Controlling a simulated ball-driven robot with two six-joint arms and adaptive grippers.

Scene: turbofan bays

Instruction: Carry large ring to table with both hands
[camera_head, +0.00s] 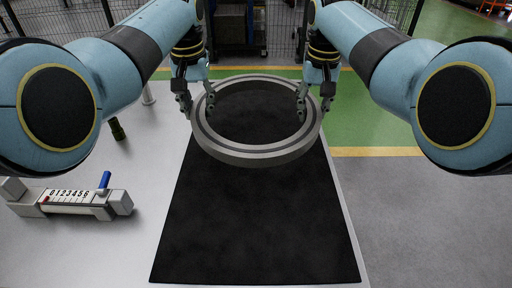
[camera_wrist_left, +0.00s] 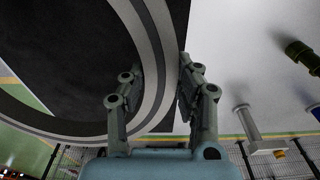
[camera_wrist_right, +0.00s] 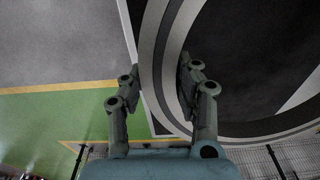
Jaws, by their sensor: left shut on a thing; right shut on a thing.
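The large grey ring (camera_head: 256,154) is held over the black mat (camera_head: 255,225) on the table (camera_head: 90,240), over the mat's far part. My left gripper (camera_head: 198,104) is shut on the ring's left rim, and my right gripper (camera_head: 315,104) is shut on its right rim. In the left wrist view the ring (camera_wrist_left: 150,60) passes between the left fingers (camera_wrist_left: 155,90). In the right wrist view the ring (camera_wrist_right: 165,50) passes between the right fingers (camera_wrist_right: 158,85). Whether the ring's underside touches the mat cannot be told.
A grey counter device with a blue lever (camera_head: 75,200) lies at the table's left. A dark green cylinder (camera_head: 117,129) and a pale post (camera_head: 147,94) stand near the far left. The near mat is clear. Green and grey floor lies right of the table.

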